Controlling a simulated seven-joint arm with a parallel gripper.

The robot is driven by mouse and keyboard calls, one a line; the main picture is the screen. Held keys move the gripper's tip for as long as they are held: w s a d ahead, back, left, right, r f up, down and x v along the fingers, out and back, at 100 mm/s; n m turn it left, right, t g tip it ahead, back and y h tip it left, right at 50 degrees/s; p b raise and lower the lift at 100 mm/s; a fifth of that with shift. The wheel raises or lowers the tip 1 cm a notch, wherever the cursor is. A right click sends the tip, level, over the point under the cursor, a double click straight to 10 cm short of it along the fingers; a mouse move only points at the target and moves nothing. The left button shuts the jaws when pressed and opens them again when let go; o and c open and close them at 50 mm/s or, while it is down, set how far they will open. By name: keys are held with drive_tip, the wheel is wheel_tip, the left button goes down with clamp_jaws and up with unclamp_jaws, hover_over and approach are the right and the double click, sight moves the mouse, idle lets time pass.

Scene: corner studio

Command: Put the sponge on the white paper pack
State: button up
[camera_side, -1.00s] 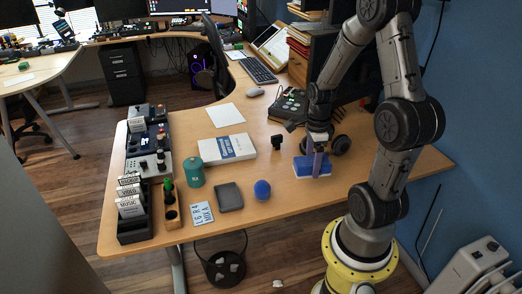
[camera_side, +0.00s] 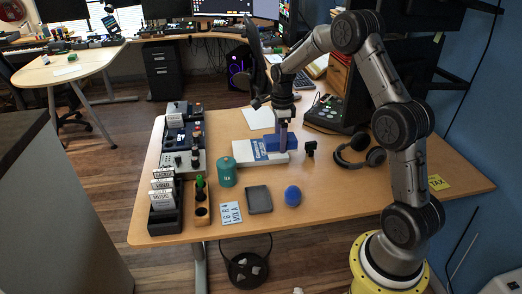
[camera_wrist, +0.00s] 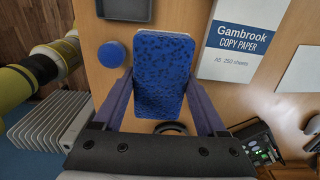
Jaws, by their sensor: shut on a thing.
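My gripper (camera_side: 283,128) is shut on the blue sponge (camera_side: 273,143), which has a white underside in the earlier side frame. In the wrist view the sponge (camera_wrist: 163,72) sits between the two purple fingers (camera_wrist: 160,95). The white paper pack (camera_side: 250,154), with a blue label, lies flat on the desk. In the side view the sponge overlaps the pack's right part. In the wrist view the pack (camera_wrist: 236,58) shows to the right of the sponge with a gap of desk between them. The sponge seems held above the desk; its exact height is unclear.
A teal canister (camera_side: 227,175), a dark grey tray (camera_side: 259,200) and a blue ball (camera_side: 293,196) stand in front of the pack. Headphones (camera_side: 360,152) and a small black item (camera_side: 310,148) lie to the right. A blank sheet (camera_side: 258,118) lies behind.

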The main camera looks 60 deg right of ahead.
drive_tip(key=w+d+f, duration=0.3)
drive_tip(key=w, duration=0.3)
hover_over(262, 158)
drive_tip(key=s, duration=0.1)
drive_tip(key=f, duration=0.4)
drive_tip(key=shift+a+f, duration=0.2)
drive_tip(key=shift+f, duration=0.15)
drive_tip(key=shift+w+d+f, duration=0.2)
drive_tip(key=shift+w+f, duration=0.1)
drive_tip(key=shift+f, duration=0.15)
drive_tip(key=shift+w+d+f, duration=0.15)
drive_tip(key=shift+w+f, duration=0.15)
drive_tip(key=shift+f, duration=1.55)
drive_tip(key=shift+f, duration=0.15)
drive_tip(key=o, duration=1.3)
drive_tip(key=shift+c, duration=0.2)
